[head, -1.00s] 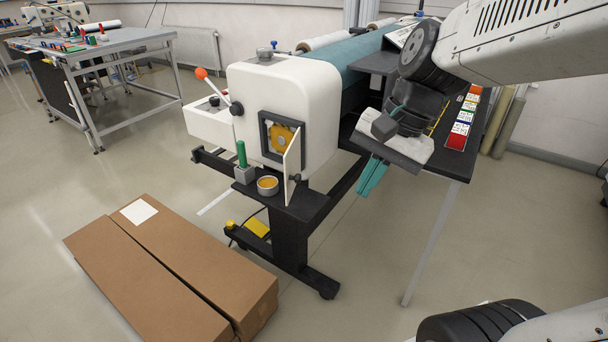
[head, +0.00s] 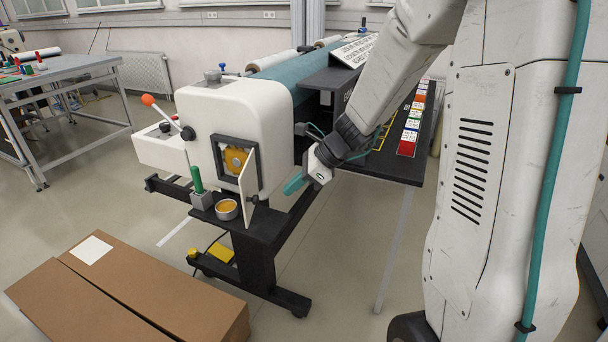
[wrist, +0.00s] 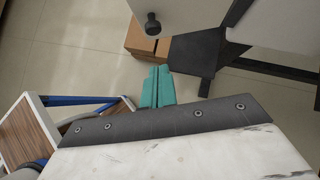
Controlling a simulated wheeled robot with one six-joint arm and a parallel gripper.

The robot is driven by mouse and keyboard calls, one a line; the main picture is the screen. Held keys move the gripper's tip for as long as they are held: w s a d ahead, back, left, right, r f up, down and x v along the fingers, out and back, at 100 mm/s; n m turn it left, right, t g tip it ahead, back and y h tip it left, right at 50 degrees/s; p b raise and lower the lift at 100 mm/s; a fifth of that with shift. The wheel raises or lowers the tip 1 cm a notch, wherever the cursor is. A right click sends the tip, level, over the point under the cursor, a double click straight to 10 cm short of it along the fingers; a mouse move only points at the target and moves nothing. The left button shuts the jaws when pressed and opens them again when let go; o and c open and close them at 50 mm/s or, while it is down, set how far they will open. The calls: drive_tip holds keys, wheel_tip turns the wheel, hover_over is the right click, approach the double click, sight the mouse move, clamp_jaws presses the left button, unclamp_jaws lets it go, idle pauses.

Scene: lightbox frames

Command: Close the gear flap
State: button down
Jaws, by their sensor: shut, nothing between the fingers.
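The gear flap (head: 249,178) is a thin white panel standing open at the right side of a dark-framed square opening in the white machine housing (head: 245,115). A yellow gear part (head: 235,160) shows inside the opening. A dark knob (head: 254,198) sits low on the flap. In the wrist view the flap (wrist: 195,14) fills the top, with its black knob (wrist: 153,22). My gripper (head: 293,185) is right of the flap, apart from it, with teal fingers. In the wrist view my gripper (wrist: 158,88) is shut and empty, below the knob.
A dark shelf (head: 262,226) below the flap carries a green-handled tool (head: 197,181) and a round cup (head: 227,209). Cardboard boxes (head: 165,298) lie on the floor in front. A dark table (head: 385,168) with coloured cards is right of my gripper.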

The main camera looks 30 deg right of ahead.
drive_tip(key=w+a+f, duration=0.2)
drive_tip(key=w+a, duration=0.1)
drive_tip(key=a, duration=0.2)
drive_tip(key=shift+a+f, duration=0.1)
idle(0.4)
